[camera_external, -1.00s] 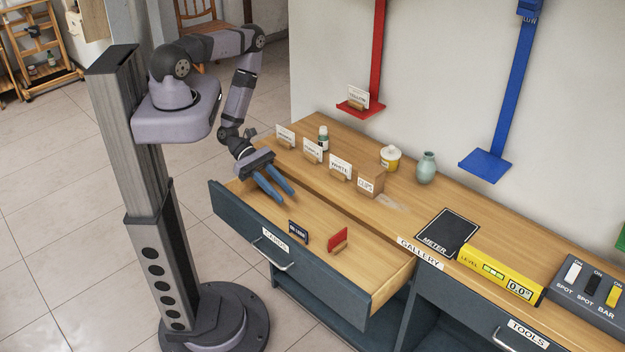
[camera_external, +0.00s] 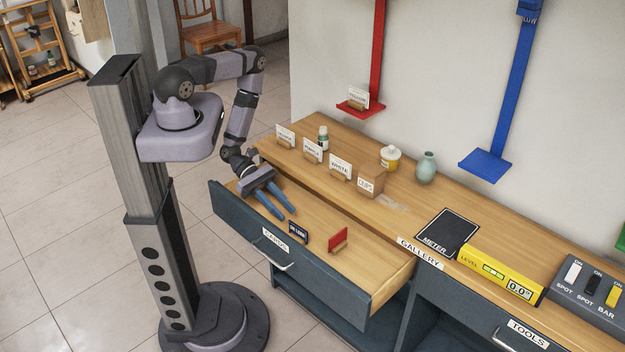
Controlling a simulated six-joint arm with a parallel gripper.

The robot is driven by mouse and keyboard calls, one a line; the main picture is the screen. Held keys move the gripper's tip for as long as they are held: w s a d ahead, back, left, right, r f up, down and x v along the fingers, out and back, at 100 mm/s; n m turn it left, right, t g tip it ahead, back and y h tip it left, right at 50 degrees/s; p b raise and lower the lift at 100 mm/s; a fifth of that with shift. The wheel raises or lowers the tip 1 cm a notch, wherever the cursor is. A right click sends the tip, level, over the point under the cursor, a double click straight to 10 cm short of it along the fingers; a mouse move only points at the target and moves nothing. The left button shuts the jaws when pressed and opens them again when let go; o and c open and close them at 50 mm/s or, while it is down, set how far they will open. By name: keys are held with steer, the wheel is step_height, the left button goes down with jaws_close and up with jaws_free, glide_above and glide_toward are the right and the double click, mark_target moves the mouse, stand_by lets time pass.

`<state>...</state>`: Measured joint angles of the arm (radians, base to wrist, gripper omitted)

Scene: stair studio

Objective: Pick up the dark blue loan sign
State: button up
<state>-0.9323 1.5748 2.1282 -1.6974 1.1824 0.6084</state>
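The dark blue loan sign (camera_external: 298,232) stands in the open drawer labelled CARDS, near its front wall. White lettering shows on its face. My gripper (camera_external: 273,215) is over the left part of the drawer, up and to the left of the sign. Its two blue fingers are apart with nothing between them. The fingertips are close to the sign in the picture but do not appear to touch it.

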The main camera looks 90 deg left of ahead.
mark_target(298, 233)
steer(key=shift+b+x, duration=0.4)
steer(key=shift+x, duration=0.9)
steer(key=shift+b+x, duration=0.35)
steer(key=shift+x, duration=0.85)
steer(key=shift+c, duration=0.4)
jaws_close()
